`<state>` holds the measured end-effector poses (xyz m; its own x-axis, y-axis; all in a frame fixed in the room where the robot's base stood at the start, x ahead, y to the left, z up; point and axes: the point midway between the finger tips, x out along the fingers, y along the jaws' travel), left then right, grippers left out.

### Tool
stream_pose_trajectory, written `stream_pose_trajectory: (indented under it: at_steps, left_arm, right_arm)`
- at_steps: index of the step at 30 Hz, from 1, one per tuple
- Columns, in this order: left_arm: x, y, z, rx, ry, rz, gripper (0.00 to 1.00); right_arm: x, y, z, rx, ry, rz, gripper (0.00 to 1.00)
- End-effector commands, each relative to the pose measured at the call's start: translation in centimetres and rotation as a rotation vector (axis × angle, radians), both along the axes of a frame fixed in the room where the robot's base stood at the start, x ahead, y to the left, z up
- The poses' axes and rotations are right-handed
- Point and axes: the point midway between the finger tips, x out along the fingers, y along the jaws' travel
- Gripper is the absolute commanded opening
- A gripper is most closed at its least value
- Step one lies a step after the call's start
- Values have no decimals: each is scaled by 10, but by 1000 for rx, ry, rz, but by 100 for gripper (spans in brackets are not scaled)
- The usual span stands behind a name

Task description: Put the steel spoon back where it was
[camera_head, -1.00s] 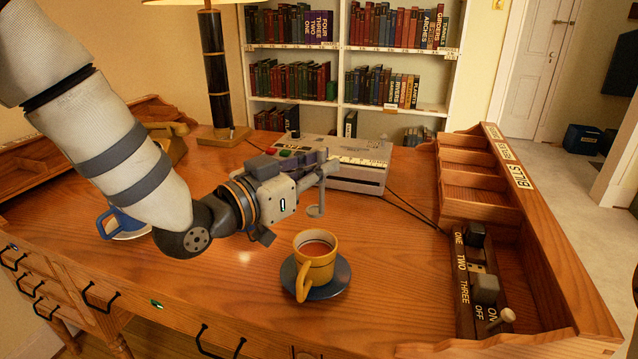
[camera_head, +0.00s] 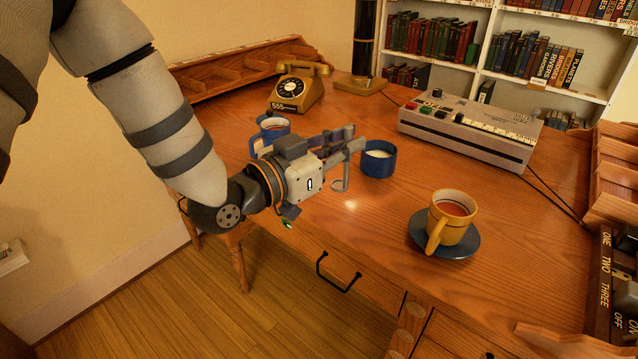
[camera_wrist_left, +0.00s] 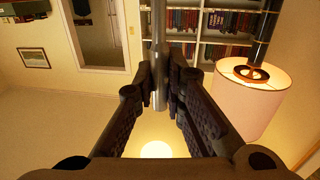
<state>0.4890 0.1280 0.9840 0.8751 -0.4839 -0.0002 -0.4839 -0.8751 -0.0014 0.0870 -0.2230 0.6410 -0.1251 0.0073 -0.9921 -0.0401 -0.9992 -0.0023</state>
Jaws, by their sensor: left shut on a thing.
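My left gripper (camera_head: 350,148) is shut on the steel spoon (camera_head: 345,178), which hangs upright below the fingertips, above the desk. In the left wrist view the spoon's handle (camera_wrist_left: 158,60) runs between the fingers. A small blue bowl (camera_head: 378,165) with something white in it stands just right of the spoon. A yellow cup (camera_head: 452,222) of reddish-brown drink sits on a dark blue saucer (camera_head: 472,246) to the right. A blue and white mug (camera_head: 270,130) stands behind the gripper, partly hidden. My right gripper is not in view.
A gold telephone (camera_head: 298,88) and a lamp base (camera_head: 358,82) stand at the back. A grey machine with buttons (camera_head: 470,130) is at the back right. Wooden racks border the desk (camera_head: 345,225). The front middle of the desk is clear.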

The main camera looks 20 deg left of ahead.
Motion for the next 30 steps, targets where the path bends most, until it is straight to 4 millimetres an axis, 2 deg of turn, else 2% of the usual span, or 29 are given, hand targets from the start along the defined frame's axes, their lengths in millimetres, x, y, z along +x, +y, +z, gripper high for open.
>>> stream_pose_trajectory:
  at_steps: [1,5,6,10,16,21,30]
  left_arm:
    - [15,7,-9,2,0,4,0]
    - [54,22,-30,3,3,3,0]
    - [61,24,-46,2,10,2,0]
    - [80,31,-74,2,15,1,0]
    - [93,36,-87,1,10,1,0]
    - [95,37,-117,0,10,0,0]
    - [95,37,-117,1,3,0,0]
  right_arm:
    - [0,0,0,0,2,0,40]
    - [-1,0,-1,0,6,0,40]
    - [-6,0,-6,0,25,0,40]
    - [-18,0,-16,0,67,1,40]
    - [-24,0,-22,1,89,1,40]
    - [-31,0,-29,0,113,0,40]
    - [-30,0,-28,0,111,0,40]
